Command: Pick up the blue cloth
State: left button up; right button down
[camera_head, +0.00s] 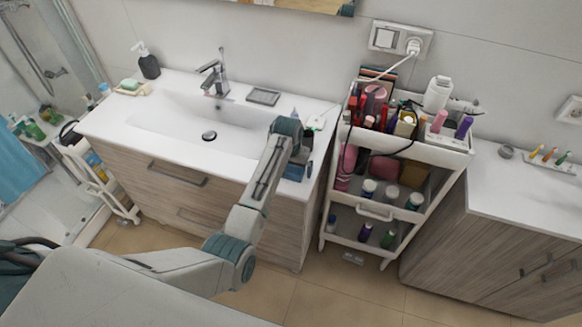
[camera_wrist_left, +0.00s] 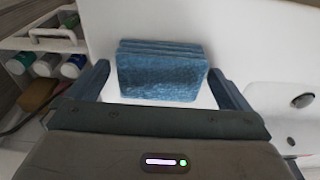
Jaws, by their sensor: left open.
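The blue cloth (camera_wrist_left: 160,72) is a folded, layered block on the white countertop in the left wrist view. In the head view, a blue patch that looks like it (camera_head: 292,172) shows near the front right corner of the sink counter, partly covered by my arm. My left gripper (camera_head: 299,156) is over that corner, pointing down. In the wrist view its two fingers (camera_wrist_left: 159,84) are spread on either side of the cloth. They look apart from it, with a gap at each side. My right gripper is not in view.
The white cart (camera_head: 370,215), loaded with cosmetics, stands just right of the counter. The sink basin (camera_head: 180,122) with its faucet (camera_head: 214,75) lies left of my gripper. A grey soap dish (camera_head: 263,96) sits behind the basin. A second cabinet (camera_head: 500,235) stands at the right.

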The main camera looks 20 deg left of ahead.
pick_arm(q)
jog(key=shift+c, duration=0.9)
jog(key=c, duration=0.8)
